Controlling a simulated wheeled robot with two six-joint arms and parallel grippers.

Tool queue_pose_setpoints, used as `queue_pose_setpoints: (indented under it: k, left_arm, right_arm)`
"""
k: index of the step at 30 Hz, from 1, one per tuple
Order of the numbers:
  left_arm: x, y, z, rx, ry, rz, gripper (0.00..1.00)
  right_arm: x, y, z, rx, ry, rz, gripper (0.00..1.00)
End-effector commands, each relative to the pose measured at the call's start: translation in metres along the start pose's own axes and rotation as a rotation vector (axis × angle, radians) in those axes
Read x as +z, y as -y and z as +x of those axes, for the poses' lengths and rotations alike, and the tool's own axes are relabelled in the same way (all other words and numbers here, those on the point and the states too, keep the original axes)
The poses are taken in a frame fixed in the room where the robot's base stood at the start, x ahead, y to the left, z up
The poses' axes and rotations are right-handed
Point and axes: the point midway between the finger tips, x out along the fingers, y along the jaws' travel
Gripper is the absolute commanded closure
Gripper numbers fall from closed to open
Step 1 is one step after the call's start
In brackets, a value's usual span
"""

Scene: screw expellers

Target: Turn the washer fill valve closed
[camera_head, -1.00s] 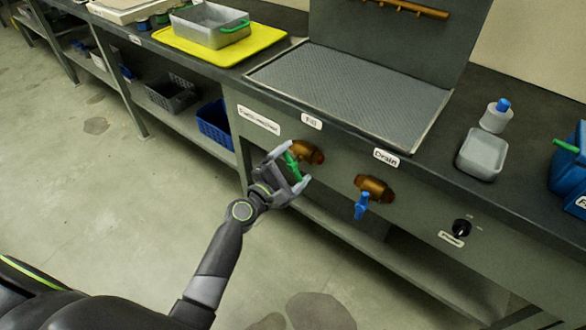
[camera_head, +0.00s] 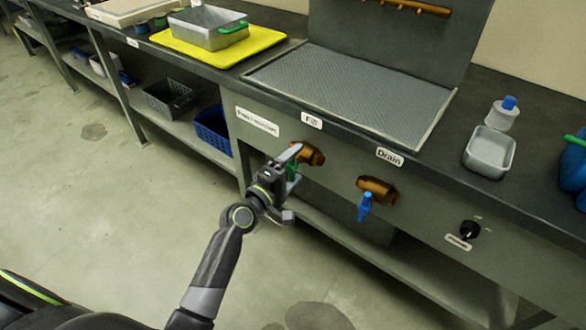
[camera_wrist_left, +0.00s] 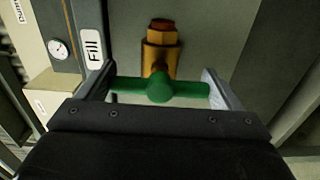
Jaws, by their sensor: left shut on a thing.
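The fill valve is a brass body (camera_head: 312,154) with a green handle (camera_head: 292,172), on the grey front panel under the "Fill" label (camera_head: 312,121). My left gripper (camera_head: 291,184) is at this valve, one finger above the other, shut on the green handle and partly hiding it. In the left wrist view the green handle (camera_wrist_left: 160,89) is a bar spanning from finger to finger, crosswise to the brass body (camera_wrist_left: 161,52). My right gripper is not in view.
To the right, the drain valve (camera_head: 377,190) has a blue handle (camera_head: 365,207) hanging down. A black knob (camera_head: 470,230) sits further right. The worktop edge overhangs above. A lower shelf (camera_head: 425,273) runs below. The floor to the left is clear.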

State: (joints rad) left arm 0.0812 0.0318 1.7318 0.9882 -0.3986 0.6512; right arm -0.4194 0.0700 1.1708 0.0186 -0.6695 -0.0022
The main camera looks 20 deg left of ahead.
Motion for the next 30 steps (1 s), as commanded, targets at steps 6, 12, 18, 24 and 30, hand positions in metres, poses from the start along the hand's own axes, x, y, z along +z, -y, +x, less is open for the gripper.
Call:
queue_pose_setpoints:
  k: [6, 12, 18, 24, 30]
  left_arm:
    - [0.0, 0.002, -0.001, -0.005, 0.001, 0.015, 0.35]
    - [0.0, 0.002, -0.001, -0.005, 0.001, 0.016, 0.35]
    - [0.0, 0.002, 0.0, -0.004, 0.001, 0.014, 0.0]
    - [0.0, 0.001, -0.001, -0.003, 0.001, 0.013, 0.0]
    - [0.0, 0.002, -0.02, -0.003, 0.0, 0.012, 0.0]
  right_arm:
    - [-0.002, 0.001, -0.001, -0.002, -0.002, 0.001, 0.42]
    - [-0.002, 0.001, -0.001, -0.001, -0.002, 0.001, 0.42]
    - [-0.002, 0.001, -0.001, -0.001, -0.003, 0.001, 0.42]
    - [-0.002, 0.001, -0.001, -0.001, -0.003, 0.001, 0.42]
    - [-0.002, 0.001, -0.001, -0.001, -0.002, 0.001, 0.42]
